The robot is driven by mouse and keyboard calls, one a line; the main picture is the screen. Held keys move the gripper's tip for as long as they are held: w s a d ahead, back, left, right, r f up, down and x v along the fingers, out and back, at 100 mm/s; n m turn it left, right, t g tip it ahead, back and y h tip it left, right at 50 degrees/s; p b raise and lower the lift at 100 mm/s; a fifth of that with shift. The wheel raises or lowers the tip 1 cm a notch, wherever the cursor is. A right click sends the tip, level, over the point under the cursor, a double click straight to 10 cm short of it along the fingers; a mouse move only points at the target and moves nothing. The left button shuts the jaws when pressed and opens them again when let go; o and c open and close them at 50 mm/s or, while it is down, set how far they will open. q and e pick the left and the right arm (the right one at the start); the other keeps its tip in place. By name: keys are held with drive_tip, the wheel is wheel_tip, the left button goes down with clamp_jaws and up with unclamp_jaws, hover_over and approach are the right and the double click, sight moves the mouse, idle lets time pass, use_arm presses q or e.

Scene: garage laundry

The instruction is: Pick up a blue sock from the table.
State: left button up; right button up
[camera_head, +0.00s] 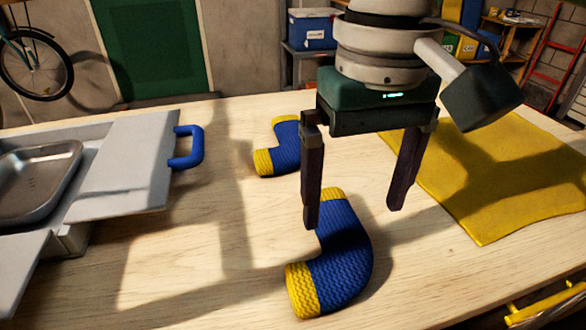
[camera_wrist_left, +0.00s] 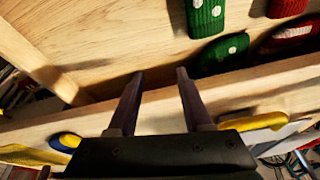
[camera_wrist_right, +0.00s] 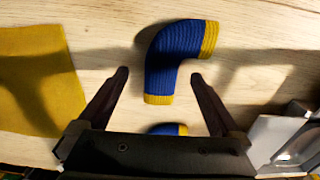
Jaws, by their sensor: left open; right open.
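Two blue socks with yellow ends lie on the wooden table (camera_head: 170,265). The near sock (camera_head: 343,262) is bent and lies at the front middle. It also shows in the right wrist view (camera_wrist_right: 174,58), just beyond the fingertips. The far sock (camera_head: 285,150) lies behind and to the left, and partly shows in the right wrist view (camera_wrist_right: 166,129) near the gripper body. My right gripper (camera_head: 354,215) is open and empty above the table, its fingers pointing down. My left gripper (camera_wrist_left: 158,75) is open and empty in its wrist view; it is out of the head view.
A yellow cloth (camera_head: 500,175) lies on the table's right side. A grey case with a blue handle (camera_head: 190,148) and a metal tray (camera_head: 40,180) stand at the left. Green (camera_wrist_left: 205,15) and red dotted knitted items show in the left wrist view.

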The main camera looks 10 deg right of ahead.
sight(345, 231)
drive_tip(key=f, duration=0.3)
drive_tip(key=f+b, duration=0.1)
drive_tip(key=f, duration=0.1)
drive_tip(key=shift+w+a, duration=0.15)
drive_tip(key=shift+w, duration=0.15)
drive_tip(key=shift+r, duration=0.1)
drive_tip(key=c, duration=1.4)
